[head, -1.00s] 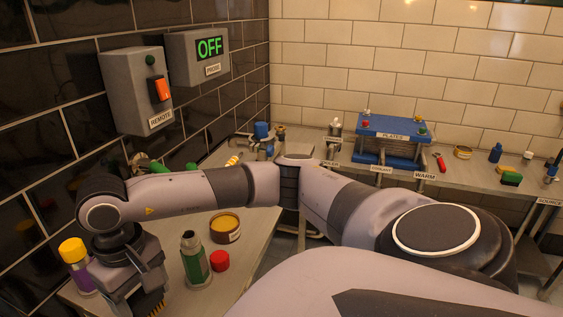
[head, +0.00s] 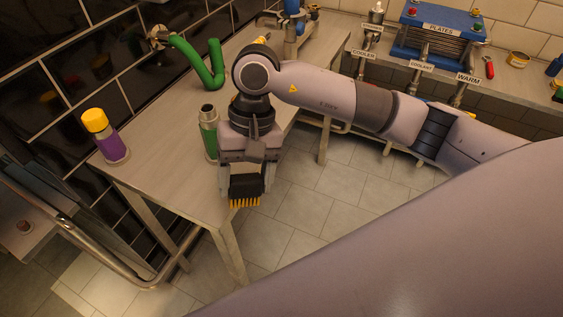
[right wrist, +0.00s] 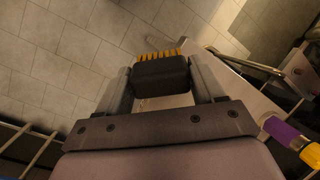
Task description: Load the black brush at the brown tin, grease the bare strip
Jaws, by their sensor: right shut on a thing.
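My right gripper (head: 247,184) is shut on the black brush (head: 246,189), whose yellow bristles point down in the head view. The brush also shows between the two fingers in the right wrist view (right wrist: 161,76), with bristles at its far side. It appears near the corner of the near table, seen partly against the floor; its height is hard to judge. The near brown tin does not show now. Another brownish tin (head: 517,59) with a yellowish top stands on the back bench. I cannot make out a bare strip. My left gripper is not in view.
A green bottle (head: 209,133) stands just behind my right gripper on the near table (head: 160,175). A purple bottle with a yellow cap (head: 105,139) stands at the left edge. A green pipe (head: 212,66) rises at the back. A blue plates unit (head: 440,36) is on the back bench.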

